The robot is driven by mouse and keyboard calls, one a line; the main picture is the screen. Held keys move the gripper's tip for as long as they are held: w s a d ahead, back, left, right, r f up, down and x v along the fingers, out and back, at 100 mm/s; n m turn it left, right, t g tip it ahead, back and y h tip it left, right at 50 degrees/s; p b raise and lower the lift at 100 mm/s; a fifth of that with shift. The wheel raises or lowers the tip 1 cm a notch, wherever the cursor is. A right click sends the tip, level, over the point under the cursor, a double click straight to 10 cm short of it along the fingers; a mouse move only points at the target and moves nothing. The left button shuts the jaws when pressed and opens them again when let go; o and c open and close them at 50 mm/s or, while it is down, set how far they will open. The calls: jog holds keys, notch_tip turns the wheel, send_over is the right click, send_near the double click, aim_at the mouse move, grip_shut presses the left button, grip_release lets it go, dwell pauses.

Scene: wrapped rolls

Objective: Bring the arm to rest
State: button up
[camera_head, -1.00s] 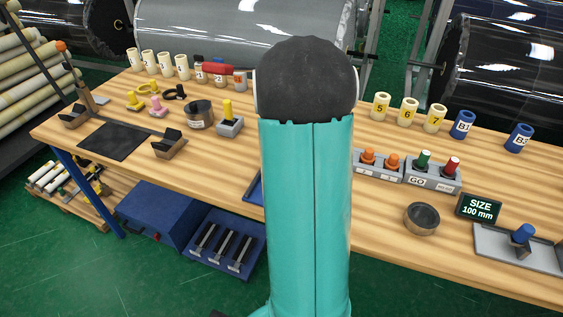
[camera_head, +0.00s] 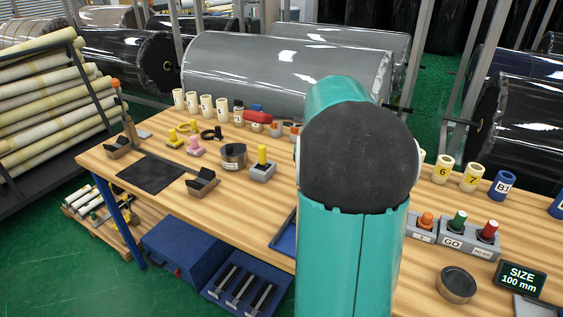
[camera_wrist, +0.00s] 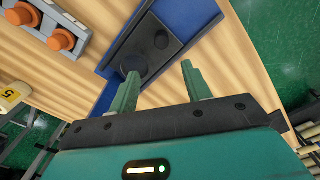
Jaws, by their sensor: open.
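My gripper (camera_wrist: 160,88) shows in the wrist view with its two green fingers apart and nothing between them. It hangs above the wooden bench (camera_wrist: 245,75), beside a blue tray (camera_wrist: 185,20) with a dark block or plate and a round dark part in it. In the head view my teal arm stands in front of the middle of the bench and hides the gripper and part of the blue tray (camera_head: 284,238).
On the bench stand cream numbered cups (camera_head: 445,168), a button box marked GO (camera_head: 455,240), a round metal dish (camera_head: 456,285), a size display (camera_head: 521,278) and a yellow-knobbed block (camera_head: 262,165). Large wrapped rolls (camera_head: 280,75) lie behind. Blue boxes (camera_head: 185,250) sit below the bench.

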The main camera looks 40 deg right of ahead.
jog(key=shift+a, duration=0.1)
jog(key=w+a+r+t, duration=0.1)
jog(key=a+r, duration=0.3)
jog(key=a, duration=0.6)
jog(key=s+a+n+t, duration=0.1)
jog(key=s+a, duration=0.4)
jog(key=a, duration=0.7)
jog(key=s+a+n+t, duration=0.1)
jog(key=s+a+t, duration=0.2)
jog(key=a, duration=1)
jog(key=shift+s+a+r+n+t, duration=0.3)
jog(key=shift+s+r+n, duration=0.15)
jog(key=shift+s, duration=0.7)
jog(key=shift+d, duration=0.1)
jog(key=shift+c, duration=1.4)
jog(key=shift+d, duration=0.15)
